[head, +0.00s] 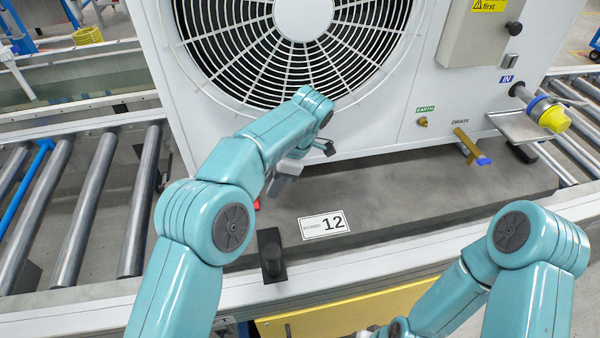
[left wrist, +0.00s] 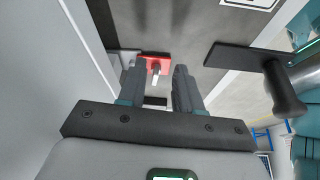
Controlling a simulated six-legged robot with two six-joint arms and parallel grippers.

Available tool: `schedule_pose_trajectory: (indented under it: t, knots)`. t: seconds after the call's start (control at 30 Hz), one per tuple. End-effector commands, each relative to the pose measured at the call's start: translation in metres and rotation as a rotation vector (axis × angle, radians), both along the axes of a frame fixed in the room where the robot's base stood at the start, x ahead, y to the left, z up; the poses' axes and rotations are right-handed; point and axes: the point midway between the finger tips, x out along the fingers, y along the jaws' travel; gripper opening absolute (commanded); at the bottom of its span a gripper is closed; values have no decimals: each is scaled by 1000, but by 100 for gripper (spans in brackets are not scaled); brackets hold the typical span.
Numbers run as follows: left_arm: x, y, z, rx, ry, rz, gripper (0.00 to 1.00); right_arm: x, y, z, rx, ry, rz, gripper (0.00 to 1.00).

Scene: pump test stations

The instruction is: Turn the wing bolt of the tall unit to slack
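The tall unit (head: 375,130) is a white cabinet with a round fan grille, standing on a grey base. A small red part (head: 257,203) shows at the base's front left, mostly behind my left arm. In the left wrist view a red piece (left wrist: 154,62) with a pale stem shows just beyond the fingertips; it may be the wing bolt, but its wings and angle are unclear. My left gripper (head: 275,184) is low at the unit's front. Its fingers (left wrist: 158,84) are apart with a clear gap, nothing held.
A black upright handle (head: 271,255) stands at the base's front edge, near my left arm. A number 12 label (head: 324,224) lies to its right. A brass drain valve (head: 468,143) and a yellow-capped pipe (head: 552,117) stick out at right. Rollers (head: 88,210) run on the left.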

Motion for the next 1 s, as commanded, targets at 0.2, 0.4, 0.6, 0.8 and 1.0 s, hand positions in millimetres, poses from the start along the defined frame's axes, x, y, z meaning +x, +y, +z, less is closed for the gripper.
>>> schedule_pose_trajectory:
  t: [0.2, 0.4, 0.6, 0.8, 1.0]
  knots:
    - [7, -46, 4, 1, 0, 0, 34, 0, 0, 27, 0, 0, 0, 58]
    - [11, -64, 4, 1, 0, 0, 34, 0, 0, 46, 0, 0, 0, 58]
    - [11, -71, 1, 1, 1, 1, 34, 0, 0, 52, 0, 0, 0, 58]
    - [11, -72, 0, 0, 0, 1, 34, 0, 0, 51, 0, 0, 0, 58]
    - [11, -72, 0, 0, 1, 1, 34, 0, 0, 51, 0, 0, 0, 58]
